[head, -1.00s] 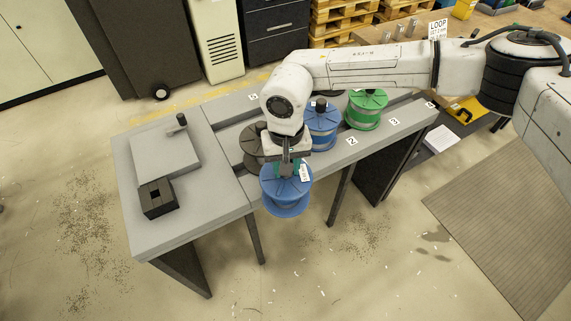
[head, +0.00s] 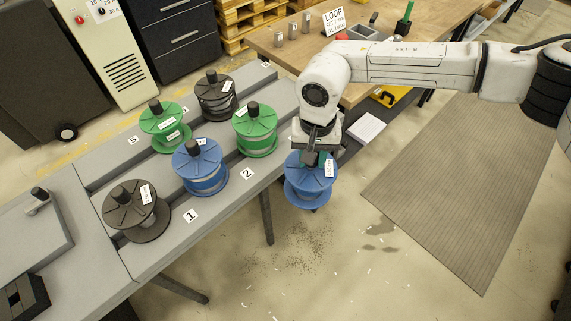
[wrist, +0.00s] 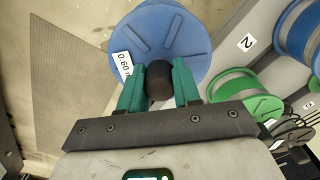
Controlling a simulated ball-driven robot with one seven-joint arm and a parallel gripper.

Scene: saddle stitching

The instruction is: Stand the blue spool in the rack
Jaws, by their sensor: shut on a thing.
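My gripper (head: 311,157) is shut on the black top knob of a blue spool (head: 310,188), which hangs roughly upright in the air off the rack's front right edge. In the wrist view the teal fingers clasp the knob (wrist: 159,80), and the held spool (wrist: 150,30) carries a "0.60" label. The grey rack (head: 160,245) holds another blue spool (head: 200,178), two green spools (head: 256,132) (head: 163,127) and two dark spools (head: 133,208) (head: 215,95). My arm hides the rack's far right end.
Number plates 1 (head: 191,216) and 2 (head: 247,173) mark the front edge. A wooden bench (head: 370,90) with a "LOOP" sign (head: 338,20) stands behind my arm. A ribbed floor mat (head: 450,190) lies to the right, and the floor below the spool is open.

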